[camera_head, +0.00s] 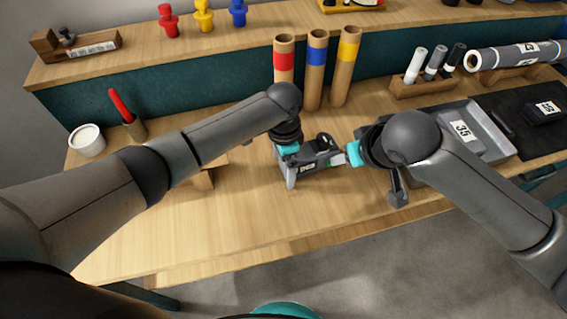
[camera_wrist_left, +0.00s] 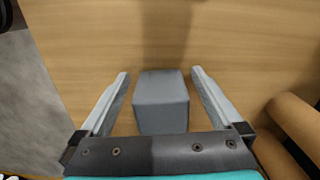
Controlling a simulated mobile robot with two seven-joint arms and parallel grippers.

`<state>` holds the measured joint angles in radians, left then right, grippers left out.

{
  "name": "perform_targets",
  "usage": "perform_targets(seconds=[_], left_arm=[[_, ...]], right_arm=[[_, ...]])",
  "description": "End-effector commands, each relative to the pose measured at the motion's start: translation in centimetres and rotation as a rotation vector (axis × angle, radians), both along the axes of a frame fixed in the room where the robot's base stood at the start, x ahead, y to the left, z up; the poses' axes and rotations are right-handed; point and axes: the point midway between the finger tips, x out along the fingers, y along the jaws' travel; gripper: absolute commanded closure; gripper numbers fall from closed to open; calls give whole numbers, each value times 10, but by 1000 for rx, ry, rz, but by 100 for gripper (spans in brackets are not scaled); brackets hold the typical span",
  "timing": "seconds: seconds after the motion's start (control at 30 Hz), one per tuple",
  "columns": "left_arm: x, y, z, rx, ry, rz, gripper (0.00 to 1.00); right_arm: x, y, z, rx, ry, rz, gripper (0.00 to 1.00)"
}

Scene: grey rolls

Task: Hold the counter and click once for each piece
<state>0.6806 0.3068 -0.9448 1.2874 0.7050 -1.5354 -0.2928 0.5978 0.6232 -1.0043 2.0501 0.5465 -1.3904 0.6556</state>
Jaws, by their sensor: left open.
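My left gripper (camera_head: 291,180) reaches down over the middle of the table. In the left wrist view its two pale fingers (camera_wrist_left: 160,76) are apart, one on each side of a plain grey block (camera_wrist_left: 160,103), with gaps on both sides. I cannot tell whether this block is the counter. No display or button shows on it there. My right arm's end, with a teal band (camera_head: 353,153), is just right of the left gripper.
Three cardboard tubes with red (camera_head: 284,62), blue (camera_head: 317,60) and yellow (camera_head: 348,52) bands stand behind the grippers. A white cup (camera_head: 87,141) stands left.

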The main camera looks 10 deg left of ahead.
Motion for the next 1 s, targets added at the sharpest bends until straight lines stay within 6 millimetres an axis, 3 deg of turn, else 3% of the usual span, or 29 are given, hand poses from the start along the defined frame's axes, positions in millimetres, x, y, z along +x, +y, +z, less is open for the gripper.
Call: perform_targets(seconds=[0.07,0.9,1.0], left_arm=[[0,0,0,0,0,0,5],[0,0,1,0,0,1,99],[0,0,1,0,0,1,100]], right_arm=[[0,0,0,0,0,0,50],[0,0,0,0,0,0,50],[0,0,0,0,0,0,52]])
